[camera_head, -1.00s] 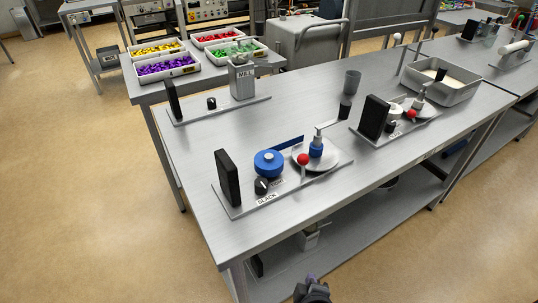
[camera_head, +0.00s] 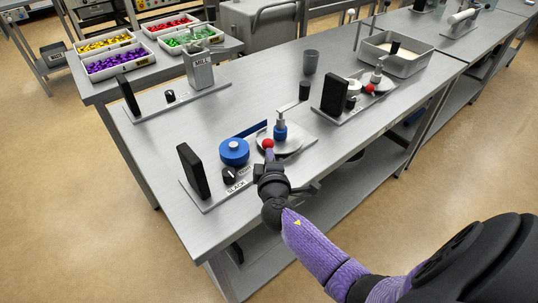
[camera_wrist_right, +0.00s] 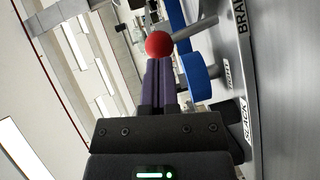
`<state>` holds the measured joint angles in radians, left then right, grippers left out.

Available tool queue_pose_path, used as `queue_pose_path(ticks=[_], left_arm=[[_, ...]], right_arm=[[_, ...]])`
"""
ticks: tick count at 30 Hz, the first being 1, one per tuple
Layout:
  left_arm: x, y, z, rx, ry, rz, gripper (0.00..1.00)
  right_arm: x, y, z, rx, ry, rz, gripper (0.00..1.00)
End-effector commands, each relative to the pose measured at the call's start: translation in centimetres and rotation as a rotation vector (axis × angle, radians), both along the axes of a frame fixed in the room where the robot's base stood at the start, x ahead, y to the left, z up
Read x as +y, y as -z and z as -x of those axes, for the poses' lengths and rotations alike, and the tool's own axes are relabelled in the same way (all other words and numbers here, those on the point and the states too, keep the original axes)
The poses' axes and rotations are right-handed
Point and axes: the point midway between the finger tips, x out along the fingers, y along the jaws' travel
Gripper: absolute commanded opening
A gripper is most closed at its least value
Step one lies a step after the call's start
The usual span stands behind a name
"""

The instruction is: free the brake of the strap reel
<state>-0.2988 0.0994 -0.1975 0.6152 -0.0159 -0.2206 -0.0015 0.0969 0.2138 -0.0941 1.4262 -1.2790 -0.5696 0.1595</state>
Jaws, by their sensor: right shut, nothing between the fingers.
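The strap reel is a blue drum (camera_head: 234,151) with a blue strap (camera_head: 245,130) behind it, on a grey base plate (camera_head: 208,204) near the table's front edge. A red ball (camera_head: 268,143) tips the brake lever; its grey rod (camera_wrist_right: 195,28) and a partly cut-off "BRA" label show in the wrist view. My right gripper (camera_head: 269,155) is shut and empty, its fingertips right at the red ball (camera_wrist_right: 158,44). I cannot tell whether they touch. The gripper hides the lever's lower part in the head view. My left gripper is not in view.
A black knob (camera_head: 229,175) by SLACK and TIGHT labels and an upright black panel (camera_head: 193,170) stand left of the gripper. A similar station (camera_head: 336,96) lies right. Bare table lies behind the reel.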

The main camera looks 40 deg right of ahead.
Motion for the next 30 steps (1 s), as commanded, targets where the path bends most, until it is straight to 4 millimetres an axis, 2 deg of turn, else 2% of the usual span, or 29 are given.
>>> queue_pose_path(ticks=[4,13,15,19,30], left_arm=[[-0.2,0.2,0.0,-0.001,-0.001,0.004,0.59],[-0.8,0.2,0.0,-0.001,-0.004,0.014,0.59],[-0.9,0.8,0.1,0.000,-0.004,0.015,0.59],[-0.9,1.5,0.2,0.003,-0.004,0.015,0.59],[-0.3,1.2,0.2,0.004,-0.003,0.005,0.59]], right_arm=[[-0.5,0.1,-0.8,0.000,-0.001,0.000,0.00],[-0.5,0.1,-0.9,0.001,-0.001,-0.001,0.00],[-0.9,0.3,-1.2,0.000,0.000,0.001,0.00],[-1.9,0.1,-1.7,0.000,-0.001,0.000,0.00],[-2.0,-0.2,-1.7,0.001,-0.001,-0.001,0.00]])
